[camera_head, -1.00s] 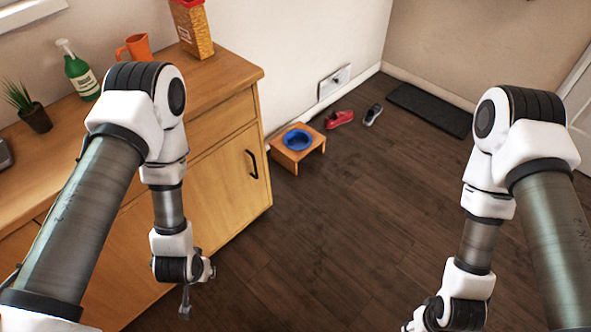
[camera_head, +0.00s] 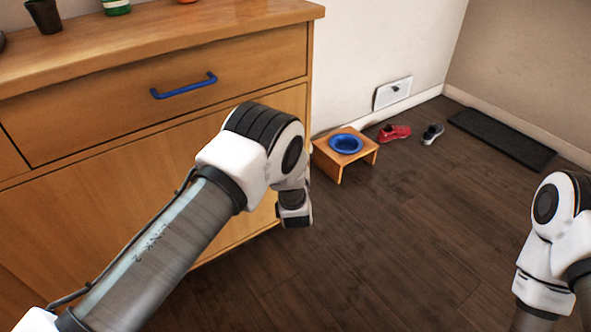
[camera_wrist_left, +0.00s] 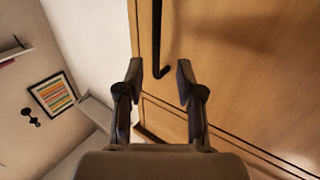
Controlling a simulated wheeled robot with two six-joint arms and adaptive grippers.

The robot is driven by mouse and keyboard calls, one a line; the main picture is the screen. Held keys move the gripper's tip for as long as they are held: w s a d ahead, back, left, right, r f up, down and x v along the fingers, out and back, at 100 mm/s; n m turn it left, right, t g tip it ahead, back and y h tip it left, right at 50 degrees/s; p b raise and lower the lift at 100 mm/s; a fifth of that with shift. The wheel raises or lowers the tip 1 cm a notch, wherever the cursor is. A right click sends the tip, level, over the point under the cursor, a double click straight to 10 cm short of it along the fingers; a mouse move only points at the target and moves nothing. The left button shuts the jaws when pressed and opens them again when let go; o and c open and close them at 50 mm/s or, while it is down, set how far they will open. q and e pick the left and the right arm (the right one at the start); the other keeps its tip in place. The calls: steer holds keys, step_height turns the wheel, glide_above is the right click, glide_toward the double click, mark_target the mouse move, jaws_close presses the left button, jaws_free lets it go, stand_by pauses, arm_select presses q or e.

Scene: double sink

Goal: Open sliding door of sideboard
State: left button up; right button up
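The wooden sideboard (camera_head: 110,215) fills the left of the head view. Its lower door front is partly covered by my left arm, and the door's black handle is hidden there. In the left wrist view the black handle (camera_wrist_left: 157,38) is an upright bar on the wood front (camera_wrist_left: 235,50), near its left edge. My left gripper (camera_wrist_left: 160,70) is open, its two fingers apart, with the handle's lower end seen between the fingertips. I cannot tell whether they touch it. My right gripper is out of view; only part of that arm shows.
A drawer with a blue handle (camera_head: 184,86) is above the door. A wooden stand (camera_head: 328,155) with a blue bowl (camera_head: 346,144) is on the floor right of the sideboard. Shoes (camera_head: 394,133) and a dark mat (camera_head: 502,139) lie beyond. The middle floor is clear.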

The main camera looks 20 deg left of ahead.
arm_select(q)
steer(key=b+x, duration=0.1)
steer(key=x, duration=0.1)
steer(key=b+x, duration=0.1)
steer(key=x, duration=0.2)
steer(key=b+x, duration=0.1)
steer(key=x, duration=0.1)
steer(key=shift+w+d+f, duration=0.2)
steer(key=shift+w+f, duration=0.05)
steer(key=shift+w, duration=0.1)
steer(key=shift+w+r, duration=0.1)
steer(key=shift+w, duration=0.1)
jaws_close()
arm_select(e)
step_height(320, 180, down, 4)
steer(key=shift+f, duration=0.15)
